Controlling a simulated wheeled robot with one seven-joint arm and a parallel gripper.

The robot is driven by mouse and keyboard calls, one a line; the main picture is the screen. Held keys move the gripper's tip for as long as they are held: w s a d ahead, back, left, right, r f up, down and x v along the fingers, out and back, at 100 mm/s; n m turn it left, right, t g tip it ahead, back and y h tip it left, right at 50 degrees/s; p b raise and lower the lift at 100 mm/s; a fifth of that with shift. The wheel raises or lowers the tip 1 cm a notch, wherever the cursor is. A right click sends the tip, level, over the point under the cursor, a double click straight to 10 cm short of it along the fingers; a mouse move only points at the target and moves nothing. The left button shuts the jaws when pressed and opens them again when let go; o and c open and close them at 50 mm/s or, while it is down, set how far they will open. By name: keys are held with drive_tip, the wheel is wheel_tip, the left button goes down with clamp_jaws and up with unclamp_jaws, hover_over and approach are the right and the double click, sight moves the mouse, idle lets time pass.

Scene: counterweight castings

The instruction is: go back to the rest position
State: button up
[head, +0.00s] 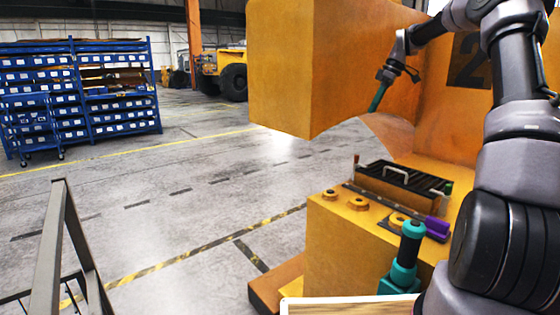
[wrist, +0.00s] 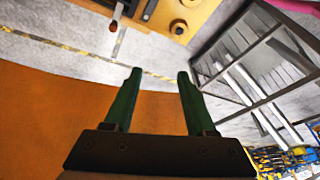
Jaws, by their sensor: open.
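My gripper (head: 378,98) is in the head view at the upper right, held in the air in front of the orange casting (head: 290,70). Its green fingers point down and to the left. In the wrist view my gripper (wrist: 158,80) shows two green fingers spread apart with nothing between them. Behind the left finger is a broad orange surface (wrist: 50,100), and grey floor lies beyond the fingertips. The arm reaches in from the right side of the head view.
A yellow block (head: 345,240) below carries a black tray with handles (head: 402,182), a purple item (head: 437,226) and a teal tool (head: 403,260). A grey metal railing (head: 62,240) stands at left. Blue shelving (head: 90,95) stands far back. The floor between is clear.

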drive_tip(key=s+a+r+m+t+h, duration=0.1)
drive_tip(key=s+a+r+m+h, duration=0.3)
drive_tip(key=s, duration=0.6)
drive_tip(key=s+a+r+m+t+y, duration=0.1)
drive_tip(key=s+a+r+m, duration=0.3)
drive_tip(key=s, duration=0.5)
drive_tip(key=s+f+m+t, duration=0.1)
drive_tip(key=s+m+t, duration=0.3)
drive_tip(key=s, duration=1.8)
drive_tip(key=m, duration=0.4)
drive_tip(key=shift+s+a+f+y, duration=0.25)
drive_tip(key=shift+s+y, duration=0.1)
drive_tip(key=shift+y, duration=0.05)
